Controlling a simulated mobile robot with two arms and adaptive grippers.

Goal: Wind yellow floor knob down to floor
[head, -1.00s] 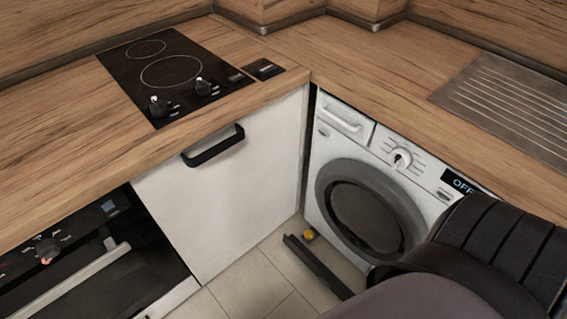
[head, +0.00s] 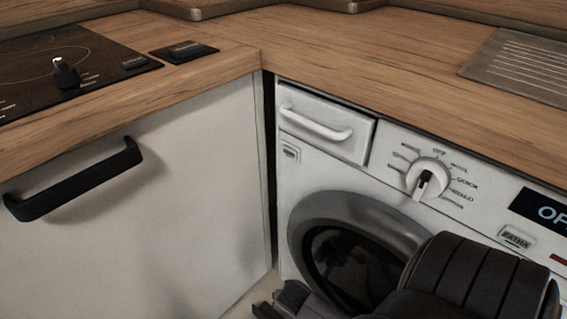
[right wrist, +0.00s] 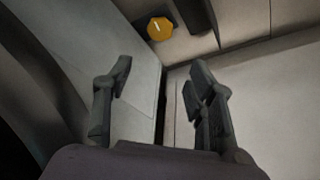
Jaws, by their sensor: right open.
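The yellow floor knob (right wrist: 160,28) shows in the right wrist view at the top, as a small yellow disc with a pale mark. It is not visible in the head view now. My right gripper (right wrist: 160,84) is open and empty, with its fingers spread to either side of the picture. The knob lies beyond the fingertips, apart from them. In the head view the right gripper (head: 280,302) is at the bottom edge, low in front of the washing machine (head: 292,180). My left gripper is not in view.
The white cabinet door (head: 190,200) with a black handle (head: 75,182) stands left of the washing machine. A dark bar (right wrist: 197,15) lies beside the knob in the right wrist view. The wooden worktop (head: 380,80) runs above, with a hob (head: 100,60) at left.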

